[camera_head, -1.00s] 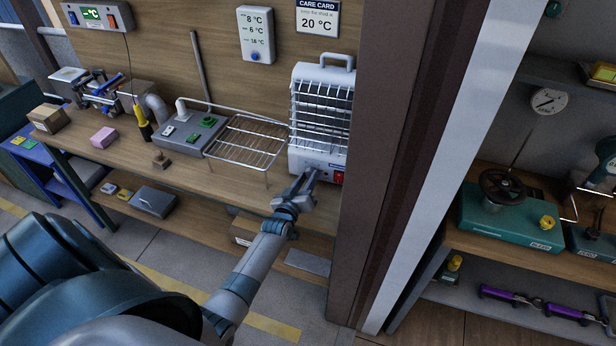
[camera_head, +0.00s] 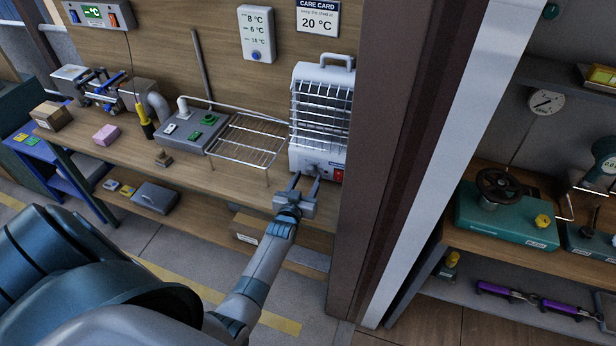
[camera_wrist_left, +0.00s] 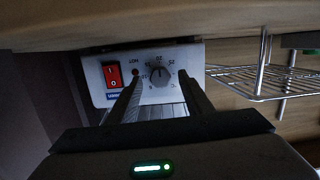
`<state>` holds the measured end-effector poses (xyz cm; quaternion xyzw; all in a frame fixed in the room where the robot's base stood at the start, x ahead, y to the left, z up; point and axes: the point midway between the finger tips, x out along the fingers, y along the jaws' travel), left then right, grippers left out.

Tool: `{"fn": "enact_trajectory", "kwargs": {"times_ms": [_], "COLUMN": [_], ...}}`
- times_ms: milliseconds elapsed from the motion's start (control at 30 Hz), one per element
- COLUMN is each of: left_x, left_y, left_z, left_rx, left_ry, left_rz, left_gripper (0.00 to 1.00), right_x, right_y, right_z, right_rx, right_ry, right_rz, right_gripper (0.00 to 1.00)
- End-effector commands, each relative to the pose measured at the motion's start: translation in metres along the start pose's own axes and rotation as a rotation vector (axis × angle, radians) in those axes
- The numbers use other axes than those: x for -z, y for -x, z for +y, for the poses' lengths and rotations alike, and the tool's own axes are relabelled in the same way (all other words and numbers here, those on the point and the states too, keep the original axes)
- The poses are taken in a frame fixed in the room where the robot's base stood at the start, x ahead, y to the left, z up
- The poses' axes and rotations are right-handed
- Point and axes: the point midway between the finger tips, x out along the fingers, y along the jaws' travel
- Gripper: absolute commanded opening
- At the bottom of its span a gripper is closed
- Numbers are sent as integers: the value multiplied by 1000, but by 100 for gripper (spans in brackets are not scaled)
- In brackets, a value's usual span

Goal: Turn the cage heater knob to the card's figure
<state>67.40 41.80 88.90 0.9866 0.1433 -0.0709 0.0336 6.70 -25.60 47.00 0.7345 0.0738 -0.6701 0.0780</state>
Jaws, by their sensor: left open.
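The cage heater (camera_head: 320,115) is a white unit with a wire front and top handle, standing at the right end of the wooden bench. Its grey round knob (camera_wrist_left: 159,73) shows in the left wrist view on the white panel, amid small printed figures too blurred to read fully. The care card (camera_head: 318,20) on the wall reads 20 °C. My left gripper (camera_head: 306,180) is open before the heater's lower panel. In the left wrist view its fingertips (camera_wrist_left: 160,80) appear on either side of the knob; contact cannot be told. My right gripper is out of view.
A red rocker switch (camera_wrist_left: 112,74) sits beside the knob on the panel. A wire rack (camera_head: 245,140) stands left of the heater. A brown post (camera_head: 385,150) rises close to its right. A white thermometer-like wall box (camera_head: 256,35) hangs above.

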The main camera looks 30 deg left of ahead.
Motion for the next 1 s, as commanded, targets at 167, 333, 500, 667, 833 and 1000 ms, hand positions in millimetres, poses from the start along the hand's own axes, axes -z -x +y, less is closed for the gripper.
{"fn": "enact_trajectory", "kwargs": {"times_ms": [167, 333, 500, 667, 833, 1000], "left_x": [-1, -5, -6, -7, -7, -7], "left_y": [16, 30, 41, 44, 44, 45], "left_z": [0, 0, 0, 0, 0, 0], "left_rx": [0, 0, 0, 0, 0, 0], "left_ry": [1, 1, 1, 1, 1, 1], "left_rz": [-2, -1, -1, -1, -1, -2], "left_gripper": [46, 46, 46, 46, 46, 46], "right_x": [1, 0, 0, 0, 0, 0], "right_y": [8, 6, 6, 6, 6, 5], "right_z": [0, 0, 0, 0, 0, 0], "right_rx": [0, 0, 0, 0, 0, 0], "right_ry": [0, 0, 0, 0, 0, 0], "right_rz": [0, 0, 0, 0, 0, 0], "right_gripper": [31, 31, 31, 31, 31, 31]}}
